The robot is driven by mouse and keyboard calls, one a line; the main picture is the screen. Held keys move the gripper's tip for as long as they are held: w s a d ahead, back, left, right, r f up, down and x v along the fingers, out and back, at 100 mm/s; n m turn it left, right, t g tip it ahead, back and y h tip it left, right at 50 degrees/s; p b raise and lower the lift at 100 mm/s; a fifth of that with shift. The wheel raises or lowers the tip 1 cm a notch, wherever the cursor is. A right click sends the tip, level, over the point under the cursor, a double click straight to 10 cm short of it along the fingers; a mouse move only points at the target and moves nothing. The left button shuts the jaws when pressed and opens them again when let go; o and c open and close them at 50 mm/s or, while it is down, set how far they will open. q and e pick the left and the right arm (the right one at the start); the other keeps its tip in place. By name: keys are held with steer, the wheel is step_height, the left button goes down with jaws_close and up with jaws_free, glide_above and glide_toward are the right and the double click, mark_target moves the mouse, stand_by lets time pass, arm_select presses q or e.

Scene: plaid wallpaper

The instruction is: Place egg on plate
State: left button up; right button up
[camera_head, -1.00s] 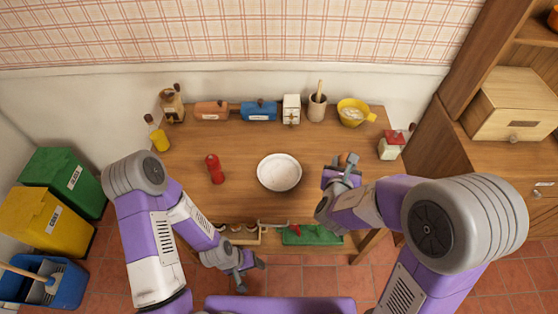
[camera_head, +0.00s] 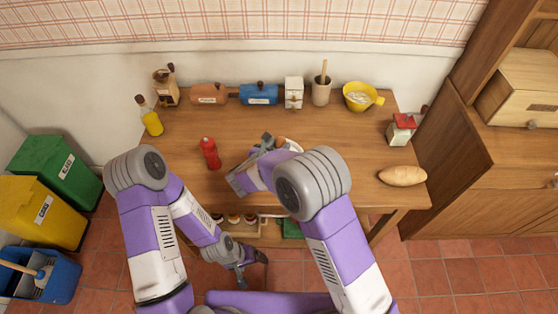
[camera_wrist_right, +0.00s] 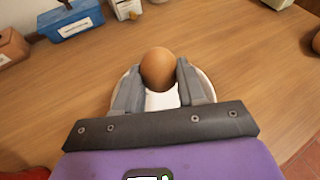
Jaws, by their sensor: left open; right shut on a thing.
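The brown egg (camera_wrist_right: 158,68) is between the fingers of my right gripper (camera_wrist_right: 158,84), which is shut on it. In the head view my right gripper (camera_head: 270,141) is over the middle of the table, and the egg is mostly hidden. The white plate (camera_wrist_right: 206,84) lies under the egg and fingers in the wrist view; only part of its rim shows. I cannot tell how far the egg is above it. In the head view my arm covers most of the plate. My left gripper (camera_head: 250,264) is open and empty, low in front of the table.
A red shaker (camera_head: 209,153) stands left of my right gripper. A bread loaf (camera_head: 403,175) and a red-topped grinder (camera_head: 401,129) are at the right. A yellow bowl (camera_head: 360,97), a blue box (camera_head: 259,94) and other containers line the back. The table (camera_head: 350,150) is clear right of the gripper.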

steer(key=shift+f+b, duration=0.7)
steer(key=shift+f, duration=2.2)
steer(key=shift+f, duration=0.2)
steer(key=o, duration=0.7)
steer(key=shift+o, duration=0.2)
